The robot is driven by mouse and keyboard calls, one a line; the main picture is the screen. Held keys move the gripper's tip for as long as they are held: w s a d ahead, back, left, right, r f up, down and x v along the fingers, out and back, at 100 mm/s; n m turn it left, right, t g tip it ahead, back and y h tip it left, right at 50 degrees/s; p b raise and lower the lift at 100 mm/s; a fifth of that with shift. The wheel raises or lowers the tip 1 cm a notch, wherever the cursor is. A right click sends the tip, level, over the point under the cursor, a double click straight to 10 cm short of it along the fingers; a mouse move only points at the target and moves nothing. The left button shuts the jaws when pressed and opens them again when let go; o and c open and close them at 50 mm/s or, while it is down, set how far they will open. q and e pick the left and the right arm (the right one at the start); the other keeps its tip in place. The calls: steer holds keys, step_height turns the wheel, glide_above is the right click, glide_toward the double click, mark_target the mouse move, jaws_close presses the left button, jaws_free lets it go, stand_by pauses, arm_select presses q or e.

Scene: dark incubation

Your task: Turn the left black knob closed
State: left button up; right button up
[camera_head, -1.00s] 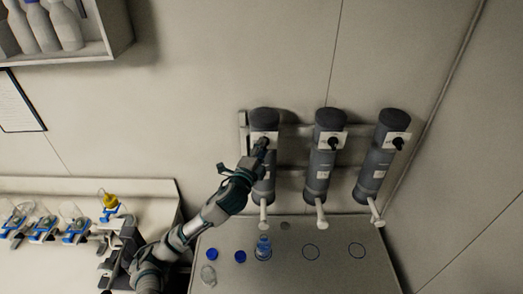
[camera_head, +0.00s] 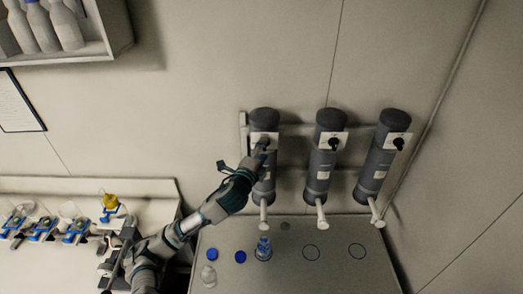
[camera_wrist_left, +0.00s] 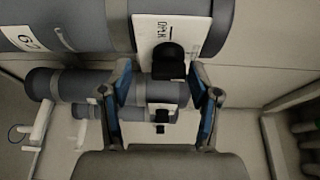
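The left black knob (camera_wrist_left: 169,60) sits on a white plate (camera_wrist_left: 170,30) on the leftmost grey cylinder (camera_head: 264,120), which is upright on the wall. In the head view the knob is partly covered by my left gripper (camera_head: 262,147), which reaches up to it from below left. In the left wrist view the two fingers of the gripper (camera_wrist_left: 162,72) stand apart. The knob lies between the fingertips, with a visible gap on each side. Dark lettering marks the plate beside it; I cannot read it surely. My right gripper is out of view.
Two similar cylinders, the middle (camera_head: 327,165) and the right one (camera_head: 377,165), hang to the right with their own knobs. Below, a grey table (camera_head: 330,275) holds a blue-tinted bottle (camera_head: 263,248), blue caps (camera_head: 240,257) and a clear bottle (camera_head: 209,276).

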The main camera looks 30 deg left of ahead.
arm_select(q)
steer(key=shift+r, duration=0.2)
steer(key=s, duration=0.7)
steer(key=shift+s+d, duration=0.15)
steer(key=shift+d, duration=0.3)
steer(key=shift+f, duration=0.1)
